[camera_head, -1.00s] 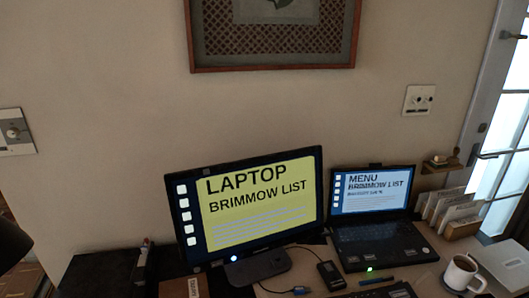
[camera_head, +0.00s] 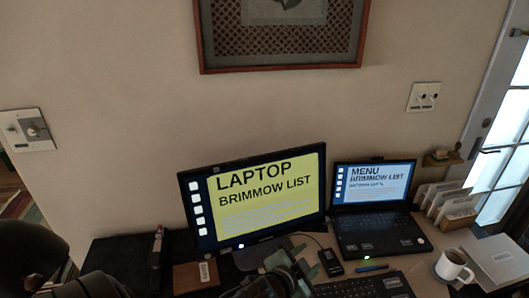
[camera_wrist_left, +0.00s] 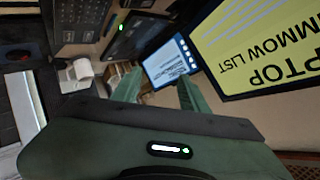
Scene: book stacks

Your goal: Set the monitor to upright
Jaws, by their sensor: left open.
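The monitor (camera_head: 262,196) stands on the desk, its black-framed yellow screen reading "LAPTOP BRIMMOW LIST". It looks slanted in the head view, with its left side lower than its right. My left gripper (camera_head: 291,262) is in front of the monitor's lower right part and covers some of its base. It is open, with nothing seen between its green fingers. In the left wrist view the gripper (camera_wrist_left: 158,92) has its fingers apart, and the monitor screen (camera_wrist_left: 260,45) fills the upper right, beside the fingers. My right gripper is not in view.
A laptop (camera_head: 372,185) stands open right of the monitor. A white mug (camera_head: 453,265), a keyboard (camera_head: 365,287), a small black box (camera_head: 329,262) and a blue pen (camera_head: 372,268) lie nearby. A brown box (camera_head: 195,275) sits at left. Papers (camera_head: 500,258) lie far right.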

